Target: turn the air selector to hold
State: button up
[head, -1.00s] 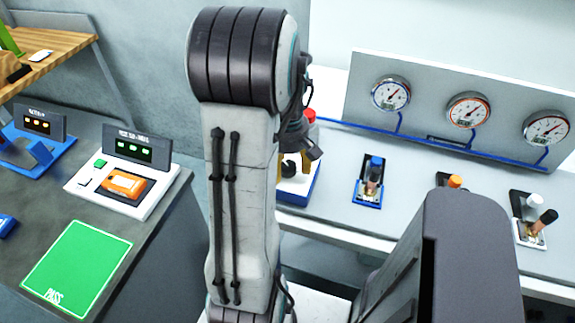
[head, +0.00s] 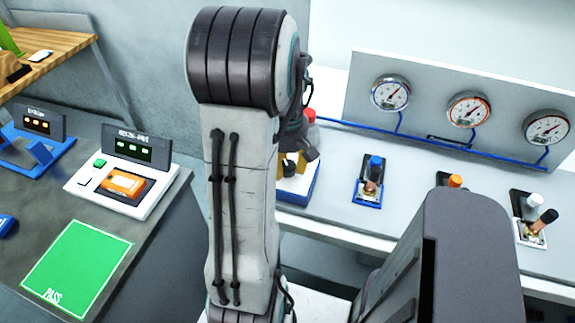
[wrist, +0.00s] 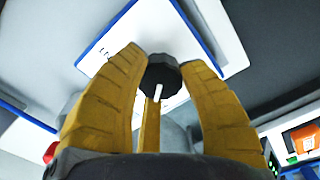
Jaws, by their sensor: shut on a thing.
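My gripper (wrist: 163,62) is shut on this knob. Behind it is a white plate with a blue edge (wrist: 101,47); some lettering on it is too small and covered to read. In the head view the gripper's yellow fingers (head: 291,164) are at the blue-edged white unit (head: 298,190), largely hidden behind my arm. The pointer's setting cannot be told.
A red part (head: 309,115) stands close behind the gripper. To the right are a blue-capped valve (head: 375,163), an orange-capped one (head: 455,180) and a white-capped one (head: 534,228), below gauges (head: 468,110). A bench with a green pad (head: 78,270) is at left.

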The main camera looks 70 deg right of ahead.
jog(key=m, duration=0.4)
jog(key=shift+f+b, duration=0.15)
jog(key=shift+b, duration=0.2)
jog(key=shift+m, duration=1.9)
jog(key=o, duration=1.2)
notch_tip(320, 180, up, 12)
